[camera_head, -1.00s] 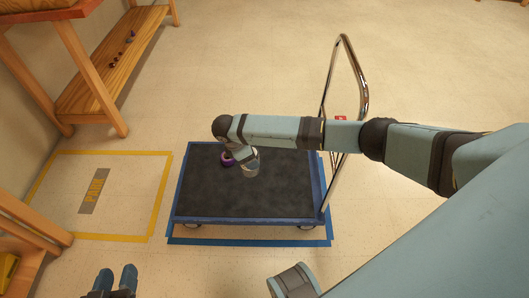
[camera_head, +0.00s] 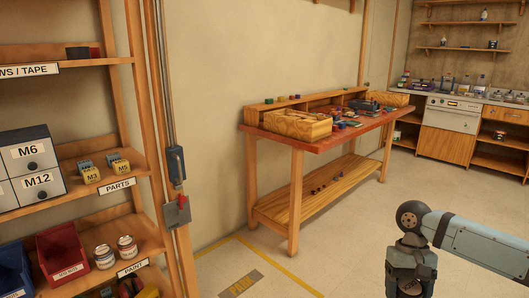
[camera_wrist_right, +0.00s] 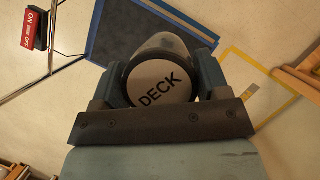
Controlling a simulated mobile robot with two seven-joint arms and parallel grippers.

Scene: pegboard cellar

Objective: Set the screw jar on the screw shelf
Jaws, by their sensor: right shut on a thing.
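My right gripper (camera_wrist_right: 160,78) is shut on a jar (camera_wrist_right: 158,88) with a pale lid reading "DECK"; its clear side shows beyond the lid. My left gripper is not in view.
Below are a parts shelf (camera_head: 135,182) with drawers (camera_head: 25,165) and small boxes, and a paint shelf (camera_head: 150,240) with cans and a red bin (camera_head: 62,255). A cluttered workbench (camera_head: 350,132) stands behind. The wrist view shows the dark cart (camera_wrist_right: 115,30) beneath the jar.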

